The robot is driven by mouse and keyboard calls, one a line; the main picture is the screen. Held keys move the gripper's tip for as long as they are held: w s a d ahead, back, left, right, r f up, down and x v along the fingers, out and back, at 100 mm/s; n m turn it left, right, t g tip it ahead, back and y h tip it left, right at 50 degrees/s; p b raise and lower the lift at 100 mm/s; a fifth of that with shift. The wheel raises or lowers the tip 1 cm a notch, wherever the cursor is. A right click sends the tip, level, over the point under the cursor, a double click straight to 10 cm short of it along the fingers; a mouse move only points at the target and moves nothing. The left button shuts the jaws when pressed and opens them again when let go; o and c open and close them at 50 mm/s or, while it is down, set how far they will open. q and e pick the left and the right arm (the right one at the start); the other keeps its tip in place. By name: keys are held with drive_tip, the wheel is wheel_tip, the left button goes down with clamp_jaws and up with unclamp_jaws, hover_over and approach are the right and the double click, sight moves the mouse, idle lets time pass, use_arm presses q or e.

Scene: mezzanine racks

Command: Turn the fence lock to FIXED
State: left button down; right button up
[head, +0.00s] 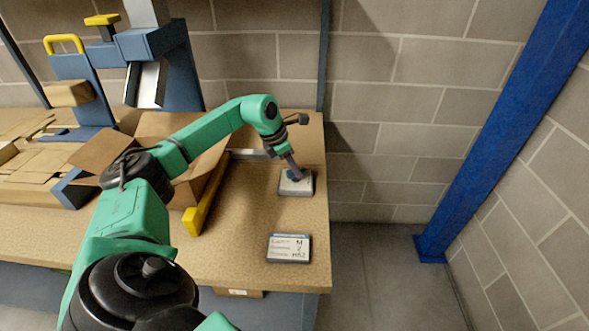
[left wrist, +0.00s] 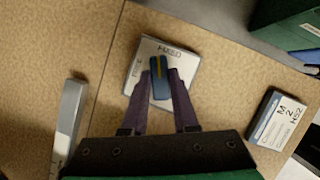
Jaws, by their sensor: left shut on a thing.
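The fence lock is a pale square plate (head: 296,187) near the right end of the bench. It also shows in the left wrist view (left wrist: 187,68), with FIXED along its top edge and FREE along its left edge. A blue knob (left wrist: 159,82) with a yellow stripe stands on the plate. The stripe points upward between the two words, nearer FIXED but to the left of it. My left gripper (left wrist: 160,80) is shut on the knob, one finger on each side. It reaches down from above in the head view (head: 293,174). My right gripper is out of view.
A label block (head: 288,248) marked M and 2 lies nearer the bench's front edge. Flat cardboard (head: 45,160) lies further left. A blue post (head: 500,130) rises beyond the bench.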

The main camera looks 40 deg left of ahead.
use_arm(q)
drive_tip(key=m, duration=0.2)
drive_tip(key=m+g+h, duration=0.1)
drive_tip(key=m, duration=0.1)
drive_tip(key=shift+w+a+r+m+h, duration=0.1)
drive_tip(key=shift+w+a+m+h, duration=0.05)
drive_tip(key=shift+m+h, duration=0.2)
drive_tip(key=shift+m, duration=0.25)
drive_tip(key=c, duration=0.7)
unclamp_jaws()
drive_tip(key=v, duration=1.4)
drive_tip(key=shift+r, duration=0.25)
